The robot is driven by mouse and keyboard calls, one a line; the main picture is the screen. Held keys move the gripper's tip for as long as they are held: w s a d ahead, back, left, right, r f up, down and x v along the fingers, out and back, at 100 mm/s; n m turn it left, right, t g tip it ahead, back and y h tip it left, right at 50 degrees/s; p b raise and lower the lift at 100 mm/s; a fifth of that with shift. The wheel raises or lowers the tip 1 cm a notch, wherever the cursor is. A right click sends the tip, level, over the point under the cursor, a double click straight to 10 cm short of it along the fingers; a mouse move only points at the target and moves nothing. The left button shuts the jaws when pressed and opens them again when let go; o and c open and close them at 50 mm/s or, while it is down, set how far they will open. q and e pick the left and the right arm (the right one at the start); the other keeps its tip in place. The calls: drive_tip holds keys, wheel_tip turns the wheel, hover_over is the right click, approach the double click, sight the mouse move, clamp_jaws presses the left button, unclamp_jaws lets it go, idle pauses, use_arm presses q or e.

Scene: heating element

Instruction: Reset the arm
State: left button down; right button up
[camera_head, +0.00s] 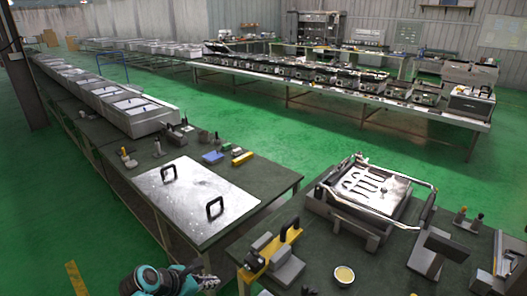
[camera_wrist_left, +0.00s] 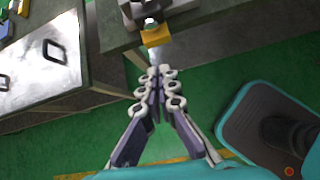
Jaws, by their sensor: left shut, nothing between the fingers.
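My left gripper (camera_head: 208,283) shows at the bottom of the head view, low beside the front table edge. In the left wrist view its two fingers (camera_wrist_left: 160,78) meet at their tips, shut and empty. They hang over the green floor and point toward a table edge with a yellow part (camera_wrist_left: 156,36). The heating element (camera_head: 368,188) lies in a metal fixture on the right table, apart from the gripper. My right gripper is not in view.
A silver plate with two black handles (camera_head: 200,203) lies on the left table. The right table carries a yellow-and-grey clamp device (camera_head: 270,255), a small yellow-filled dish (camera_head: 344,275) and a grey angled stand (camera_head: 438,252). Green floor (camera_head: 255,130) is open behind.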

use_arm(q)
drive_tip(key=s+r+m+y, duration=0.2)
drive_tip(key=s+m, duration=0.4)
drive_tip(key=m, duration=0.7)
drive_tip(key=s+r+m+y, duration=0.3)
drive_tip(key=s+m, duration=0.4)
drive_tip(key=m, duration=0.7)
drive_tip(key=shift+d+r, duration=0.4)
